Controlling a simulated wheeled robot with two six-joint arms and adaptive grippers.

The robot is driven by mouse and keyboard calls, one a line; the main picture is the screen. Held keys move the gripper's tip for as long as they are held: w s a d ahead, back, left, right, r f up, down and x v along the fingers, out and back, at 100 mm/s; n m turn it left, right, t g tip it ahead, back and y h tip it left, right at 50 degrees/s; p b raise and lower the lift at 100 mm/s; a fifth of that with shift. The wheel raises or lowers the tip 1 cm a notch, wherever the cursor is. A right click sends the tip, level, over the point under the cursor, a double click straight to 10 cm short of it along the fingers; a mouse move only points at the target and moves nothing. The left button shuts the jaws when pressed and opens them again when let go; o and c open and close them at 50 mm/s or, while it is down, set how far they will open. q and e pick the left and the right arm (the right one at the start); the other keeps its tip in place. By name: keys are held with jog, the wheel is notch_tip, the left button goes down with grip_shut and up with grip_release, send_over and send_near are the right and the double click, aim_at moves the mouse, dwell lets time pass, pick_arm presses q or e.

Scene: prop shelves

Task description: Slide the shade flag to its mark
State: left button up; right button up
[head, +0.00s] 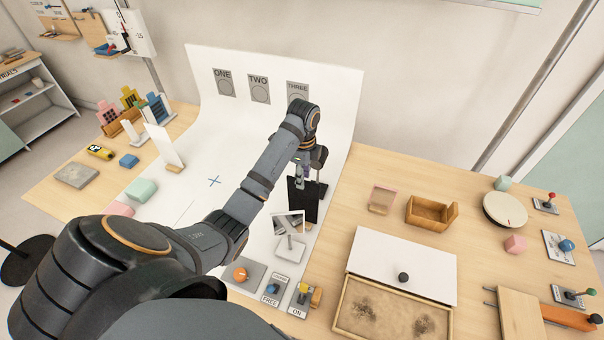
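The shade flag (303,205) looks like an upright black panel on the right side of the white sweep, with a dark base part beside it. My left gripper (303,178) points down at the panel's top edge, in front of or at it. Its fingers are small and partly covered, so I cannot tell whether they close on the panel. A blue cross mark (214,181) lies on the sweep floor to the left. My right gripper is out of view.
A small tilted mirror (289,224) on a stand is just in front of the panel. A white upright card (164,146) stands at the sweep's left. A control panel with an orange knob (240,274) and a sand tray (388,318) are nearer. The sweep's middle is clear.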

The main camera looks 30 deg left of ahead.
aim_at(302, 192)
pick_arm(q)
jog(key=f+b, duration=0.1)
jog(key=f, duration=0.1)
jog(key=f+b, duration=0.2)
jog(key=f, duration=0.1)
jog(key=f+b, duration=0.1)
jog(key=f, duration=0.2)
jog(key=shift+w+a, duration=0.2)
jog(key=shift+a, duration=0.05)
jog(key=shift+f, duration=0.45)
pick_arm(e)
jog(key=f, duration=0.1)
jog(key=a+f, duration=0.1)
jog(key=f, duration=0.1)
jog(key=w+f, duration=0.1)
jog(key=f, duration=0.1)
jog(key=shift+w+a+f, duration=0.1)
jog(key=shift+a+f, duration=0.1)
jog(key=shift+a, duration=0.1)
pick_arm(q)
jog(key=shift+c, duration=0.3)
grip_shut()
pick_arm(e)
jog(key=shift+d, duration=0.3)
